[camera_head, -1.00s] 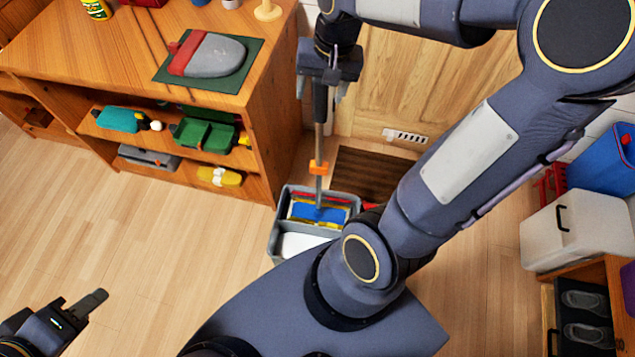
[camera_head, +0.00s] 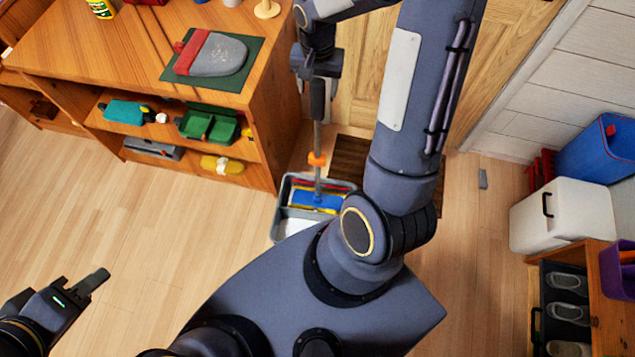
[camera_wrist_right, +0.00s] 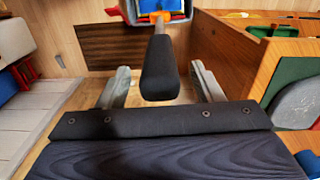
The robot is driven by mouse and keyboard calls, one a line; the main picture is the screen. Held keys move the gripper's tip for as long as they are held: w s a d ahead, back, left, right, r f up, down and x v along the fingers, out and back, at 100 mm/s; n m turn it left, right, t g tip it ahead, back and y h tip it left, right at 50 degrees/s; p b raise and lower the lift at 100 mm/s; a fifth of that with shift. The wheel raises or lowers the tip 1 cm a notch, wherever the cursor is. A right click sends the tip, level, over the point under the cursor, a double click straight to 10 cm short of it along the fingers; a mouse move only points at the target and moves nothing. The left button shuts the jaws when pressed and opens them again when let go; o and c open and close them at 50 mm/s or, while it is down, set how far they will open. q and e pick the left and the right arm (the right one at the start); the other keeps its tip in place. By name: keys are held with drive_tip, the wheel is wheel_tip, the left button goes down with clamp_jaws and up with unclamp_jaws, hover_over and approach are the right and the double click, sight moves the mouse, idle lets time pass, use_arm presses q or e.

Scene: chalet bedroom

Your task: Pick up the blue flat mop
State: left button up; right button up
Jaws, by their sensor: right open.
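The blue flat mop (camera_head: 318,202) stands upright with its blue head in a grey two-part bucket (camera_head: 281,222). An orange collar sits on its grey pole, and its top is a dark grip. My right gripper (camera_head: 318,84) is at this dark grip. In the right wrist view the fingers of my right gripper (camera_wrist_right: 160,88) are apart, with the mop's dark grip (camera_wrist_right: 160,72) between them and gaps on both sides. My left gripper (camera_head: 98,284) is low at the left, far from the mop; its finger gap is not clear.
A wooden shelf unit (camera_head: 262,120) stands left of the bucket, with a green mat (camera_head: 238,72) on top. A dark floor mat (camera_head: 345,160) lies behind the bucket. A white cooler (camera_head: 565,215) and a blue bin (camera_head: 598,150) stand at the right. The left floor is clear.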

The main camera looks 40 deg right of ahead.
drive_tip(key=shift+f, duration=0.1)
clamp_jaws()
idle(0.4)
